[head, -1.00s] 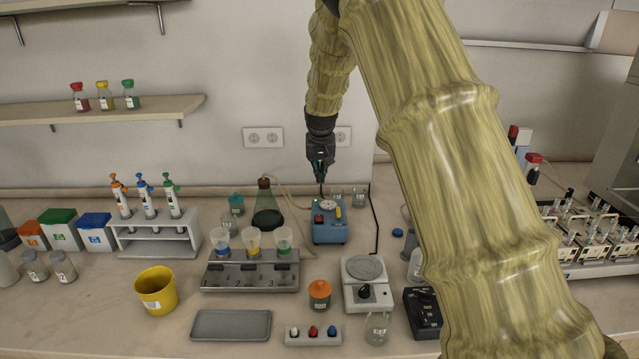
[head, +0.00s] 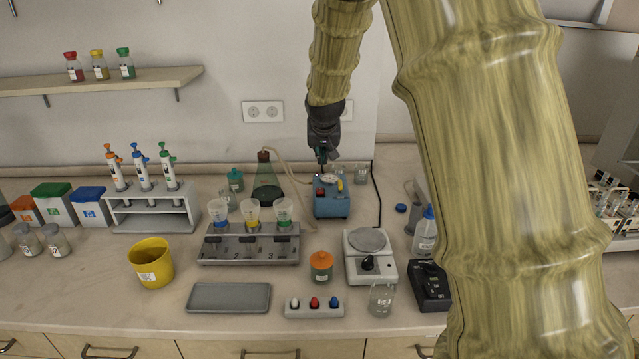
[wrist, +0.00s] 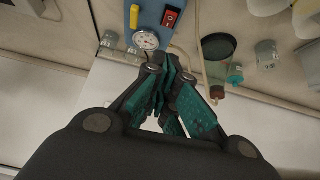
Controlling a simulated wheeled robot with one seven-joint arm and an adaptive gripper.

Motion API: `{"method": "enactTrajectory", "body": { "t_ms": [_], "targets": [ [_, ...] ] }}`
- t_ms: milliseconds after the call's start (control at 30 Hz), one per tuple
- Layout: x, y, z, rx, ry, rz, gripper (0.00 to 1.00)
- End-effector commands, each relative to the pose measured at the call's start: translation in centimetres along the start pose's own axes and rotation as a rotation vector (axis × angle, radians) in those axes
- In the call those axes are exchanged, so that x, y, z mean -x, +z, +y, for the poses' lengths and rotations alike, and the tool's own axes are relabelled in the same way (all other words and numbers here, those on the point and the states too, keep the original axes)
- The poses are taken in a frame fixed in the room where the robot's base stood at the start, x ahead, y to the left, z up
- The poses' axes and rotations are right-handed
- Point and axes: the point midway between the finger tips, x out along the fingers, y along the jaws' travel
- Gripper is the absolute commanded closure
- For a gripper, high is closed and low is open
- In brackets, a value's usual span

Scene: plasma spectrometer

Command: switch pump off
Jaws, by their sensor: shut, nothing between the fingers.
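The pump is a blue box (head: 331,205) near the back of the bench, with a round white gauge (wrist: 146,40), a red rocker switch (wrist: 171,16) and a yellow part (wrist: 138,41) on its top. In the head view the red switch (head: 319,191) is at the front left of the pump's top. My gripper (head: 322,168) is shut and empty, pointing down above the back of the pump near the gauge. In the wrist view its teal-padded fingers (wrist: 165,70) are together, just beside the gauge and apart from the switch. I cannot tell whether it touches the pump.
A flask (head: 267,182) with a hose stands left of the pump, and small beakers (head: 361,173) stand behind right. A filter manifold (head: 250,250) with funnels is front left. Bare bench lies beside the pump's front.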

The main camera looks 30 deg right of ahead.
Motion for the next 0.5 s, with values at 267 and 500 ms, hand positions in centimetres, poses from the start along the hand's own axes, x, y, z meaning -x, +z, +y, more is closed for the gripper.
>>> {"method": "enactTrajectory", "body": {
  "t_ms": [267, 500],
  "targets": [
    [-0.8, 0.0, 0.0, 0.001, 0.0, -0.002, 1.0],
    [-3.4, 0.0, -0.1, 0.001, 0.0, -0.003, 1.0]
  ]
}}
